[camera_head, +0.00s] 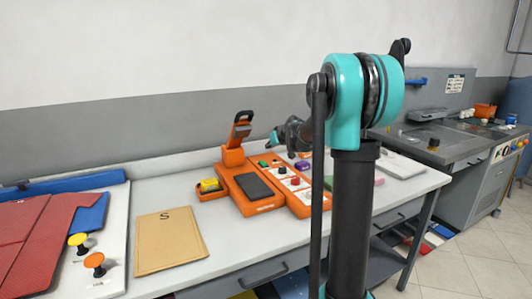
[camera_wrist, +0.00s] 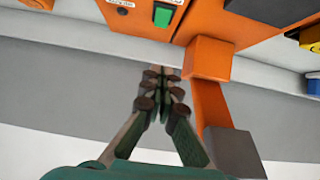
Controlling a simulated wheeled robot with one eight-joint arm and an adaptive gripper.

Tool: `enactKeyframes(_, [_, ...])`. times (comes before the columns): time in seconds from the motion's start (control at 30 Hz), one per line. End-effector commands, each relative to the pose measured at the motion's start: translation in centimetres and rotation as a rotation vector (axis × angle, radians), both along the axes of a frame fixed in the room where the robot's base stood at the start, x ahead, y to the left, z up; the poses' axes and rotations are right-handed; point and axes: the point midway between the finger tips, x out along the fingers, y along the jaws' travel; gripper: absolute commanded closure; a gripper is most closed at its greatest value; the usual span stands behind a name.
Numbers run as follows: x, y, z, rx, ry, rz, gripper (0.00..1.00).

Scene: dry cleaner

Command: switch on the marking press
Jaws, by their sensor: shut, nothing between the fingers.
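The marking press (camera_head: 231,178) is an orange machine on the white bench, with a dark plate (camera_head: 254,186) and a raised orange lever arm (camera_head: 240,133). In the head view my gripper (camera_head: 273,138) is above the back of the press, partly hidden by my arm.
A tan envelope marked S (camera_head: 170,240) lies left of the press. Red panels (camera_head: 40,235) and yellow and orange knobs stand farther left. A yellow block (camera_head: 209,185) is in an orange holder beside the press. The grey wall is close behind.

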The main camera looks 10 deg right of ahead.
Motion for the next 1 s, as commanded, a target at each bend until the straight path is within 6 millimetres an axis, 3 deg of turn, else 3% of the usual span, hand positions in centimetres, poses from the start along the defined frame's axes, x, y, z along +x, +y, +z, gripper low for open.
enactKeyframes(0.53, [7.3,2.5,-5.2,0.0,0.0,0.002,1.0])
enactKeyframes(0.8, [7.7,2.6,-8.4,0.001,0.0,0.001,1.0])
enactKeyframes(1.0, [7.8,2.6,-9.0,0.001,0.0,0.001,1.0])
